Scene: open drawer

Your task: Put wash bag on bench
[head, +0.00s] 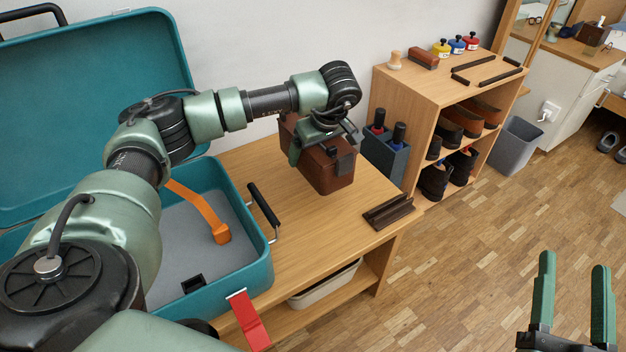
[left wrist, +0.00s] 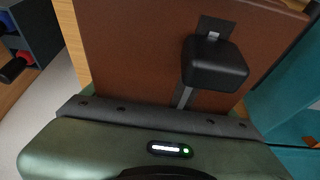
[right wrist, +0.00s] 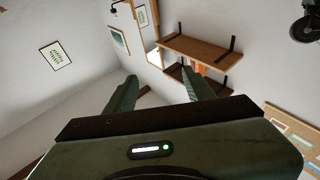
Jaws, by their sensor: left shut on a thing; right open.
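The wash bag (head: 332,176) is a brown, box-shaped leather bag, over the far part of the wooden bench (head: 290,215). My left gripper (head: 322,148) comes from above and is shut on it.
An open teal suitcase (head: 262,275) lies on the bench's left part, with an orange strap (head: 205,212) inside. Dark brown slats (head: 388,212) lie near the bench's right end. Behind stand a shoe shelf (head: 410,95) and a blue-grey box (head: 385,160).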

